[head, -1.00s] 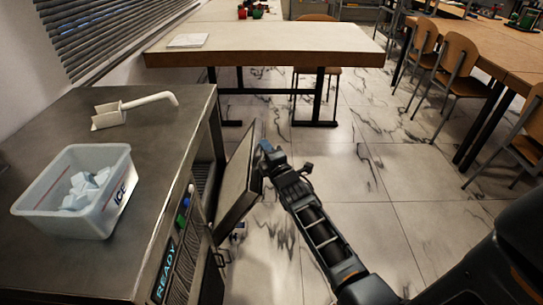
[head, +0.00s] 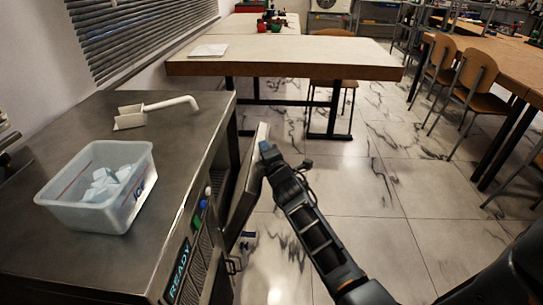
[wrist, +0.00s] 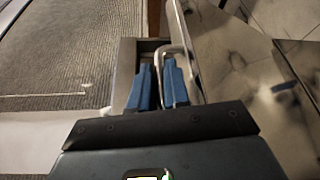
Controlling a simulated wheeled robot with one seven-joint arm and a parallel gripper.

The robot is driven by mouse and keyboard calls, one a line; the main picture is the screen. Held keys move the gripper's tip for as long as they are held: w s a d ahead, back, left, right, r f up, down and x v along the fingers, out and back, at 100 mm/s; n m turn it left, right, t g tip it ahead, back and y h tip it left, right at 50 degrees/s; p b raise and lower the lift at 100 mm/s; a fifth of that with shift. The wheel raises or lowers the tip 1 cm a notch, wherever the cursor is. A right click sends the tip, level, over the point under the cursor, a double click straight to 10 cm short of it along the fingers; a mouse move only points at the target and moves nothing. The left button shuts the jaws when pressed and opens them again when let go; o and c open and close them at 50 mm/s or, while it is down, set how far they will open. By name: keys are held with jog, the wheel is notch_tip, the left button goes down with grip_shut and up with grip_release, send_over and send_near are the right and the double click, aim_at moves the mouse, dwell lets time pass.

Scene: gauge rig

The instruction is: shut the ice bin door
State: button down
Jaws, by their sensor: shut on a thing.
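The ice bin door (head: 245,188) stands partly open on the front of the steel ice machine (head: 165,150). It is seen at a steep angle, with a narrow dark gap between it and the cabinet. My gripper (head: 266,150) is at the upper outer part of the door. In the wrist view, the blue fingers of my gripper (wrist: 158,82) are shut on the thin metal door handle (wrist: 186,52), which runs between and beside them. The exact contact is partly hidden by the fingers.
A clear tub of ice (head: 75,212) and a white scoop (head: 130,115) sit on the machine top. A table (head: 290,62) stands beyond the machine. Chairs (head: 470,88) stand at the right. Marble-patterned floor (head: 375,210) right of the door is clear.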

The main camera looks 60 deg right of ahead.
aim_at(247, 182)
jog(key=w+a+r+n+b, duration=0.1)
jog(key=w+a+n+b, duration=0.1)
jog(key=w, duration=0.6)
jog(key=shift+w+a+r+g, duration=0.3)
jog(key=shift+a+r+g, duration=0.1)
jog(key=shift+a, duration=0.4)
jog(key=c, duration=1.2)
grip_release()
jog(key=shift+p+v, duration=0.35)
jog(key=shift+v, duration=3.55)
jog(key=shift+r, duration=0.1)
